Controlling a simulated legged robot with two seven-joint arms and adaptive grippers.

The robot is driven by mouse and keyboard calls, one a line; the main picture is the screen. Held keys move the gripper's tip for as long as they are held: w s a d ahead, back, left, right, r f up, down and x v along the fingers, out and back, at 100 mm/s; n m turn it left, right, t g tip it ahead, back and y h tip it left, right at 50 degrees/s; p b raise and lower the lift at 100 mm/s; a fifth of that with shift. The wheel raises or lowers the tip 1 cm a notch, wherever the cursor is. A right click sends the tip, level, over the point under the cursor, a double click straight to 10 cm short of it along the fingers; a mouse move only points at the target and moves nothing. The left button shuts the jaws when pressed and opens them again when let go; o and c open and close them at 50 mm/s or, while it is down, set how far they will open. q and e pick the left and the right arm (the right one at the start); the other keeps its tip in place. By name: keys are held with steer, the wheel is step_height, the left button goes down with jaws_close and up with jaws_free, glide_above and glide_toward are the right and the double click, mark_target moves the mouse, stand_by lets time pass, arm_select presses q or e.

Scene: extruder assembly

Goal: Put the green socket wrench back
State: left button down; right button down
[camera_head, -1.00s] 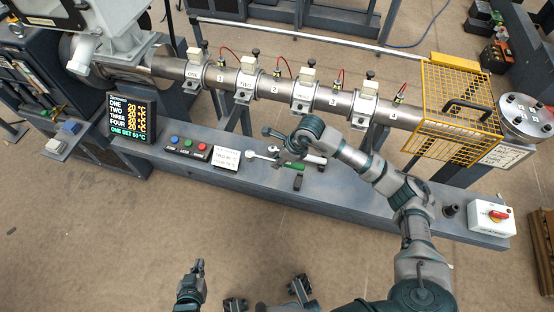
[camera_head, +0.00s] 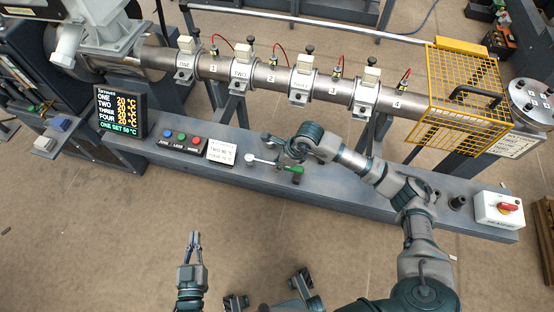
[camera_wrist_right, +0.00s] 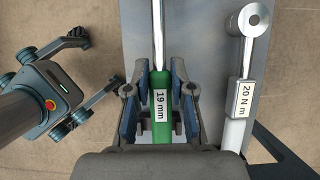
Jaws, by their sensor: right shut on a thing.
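The green socket wrench has a green handle labelled 19 mm (camera_wrist_right: 161,112) and a silver shaft. In the wrist view the handle lies lengthwise between the fingers of my right gripper (camera_wrist_right: 160,95), which is shut on it. In the head view my right gripper (camera_head: 284,150) is over the grey bench ledge, with part of the green handle (camera_head: 294,169) showing below it. I cannot tell whether the wrench touches the ledge. My left gripper (camera_head: 194,240) is empty, its fingers slightly apart, in front of the bench.
A white torque wrench labelled 20 N m (camera_wrist_right: 240,100) lies right beside the green one in the wrist view. A white sign (camera_head: 221,151), a button box (camera_head: 180,141) and a display (camera_head: 122,112) stand left on the ledge (camera_head: 345,190). A switch box (camera_head: 497,209) is at right.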

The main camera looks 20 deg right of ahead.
steer(key=shift+a+r, duration=0.1)
steer(key=shift+a, duration=0.3)
arm_select(q)
steer(key=shift+w+a, duration=0.1)
steer(key=shift+a, duration=0.4)
arm_select(e)
steer(key=shift+a, duration=0.15)
steer(key=shift+d, duration=0.65)
arm_select(q)
steer(key=shift+d+r, duration=0.2)
steer(key=shift+d, duration=0.2)
steer(key=shift+a, duration=0.15)
arm_select(e)
steer(key=shift+a, duration=0.25)
arm_select(q)
steer(key=shift+a+r, duration=0.1)
steer(key=shift+r, duration=0.05)
arm_select(e)
steer(key=shift+a, duration=0.2)
steer(key=shift+d, duration=0.1)
